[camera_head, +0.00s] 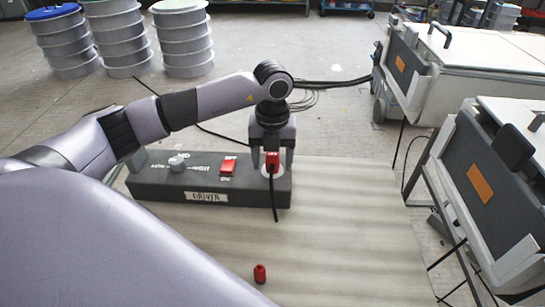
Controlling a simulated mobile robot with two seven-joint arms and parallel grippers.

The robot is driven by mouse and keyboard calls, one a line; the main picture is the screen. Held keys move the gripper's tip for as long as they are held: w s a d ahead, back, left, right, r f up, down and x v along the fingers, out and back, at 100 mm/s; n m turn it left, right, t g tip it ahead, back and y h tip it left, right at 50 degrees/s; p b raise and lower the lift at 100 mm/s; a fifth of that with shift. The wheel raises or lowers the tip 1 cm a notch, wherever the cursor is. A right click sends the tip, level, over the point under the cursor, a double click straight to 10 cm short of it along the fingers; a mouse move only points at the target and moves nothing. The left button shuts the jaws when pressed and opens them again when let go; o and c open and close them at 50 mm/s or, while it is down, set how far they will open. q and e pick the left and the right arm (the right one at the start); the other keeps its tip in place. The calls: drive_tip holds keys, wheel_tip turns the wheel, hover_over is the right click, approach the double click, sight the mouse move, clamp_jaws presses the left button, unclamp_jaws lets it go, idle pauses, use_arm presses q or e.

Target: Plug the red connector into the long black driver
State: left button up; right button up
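The long black driver (225,192) lies across the far part of the light board, with a "DRIVER" label on its front. A red connector (271,159) with a black cable hanging down its front is at the driver's right end, over a pale round socket (279,170). My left gripper (272,160) points down there, its two fingers on either side of the red connector. The connector looks upright and lined up with the socket; I cannot tell how deep it sits. My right gripper is not in view.
A small red cylindrical piece (260,273) stands on the board (350,240) near the front. A red switch (228,166) and a grey knob (178,162) are on the driver. White cases on stands (480,65) fill the right side; grey drums (182,38) stand behind.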

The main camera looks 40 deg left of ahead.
use_arm(q)
wheel_tip(320, 180, up, 7)
drive_tip(key=shift+r, duration=0.1)
idle(0.5)
idle(0.5)
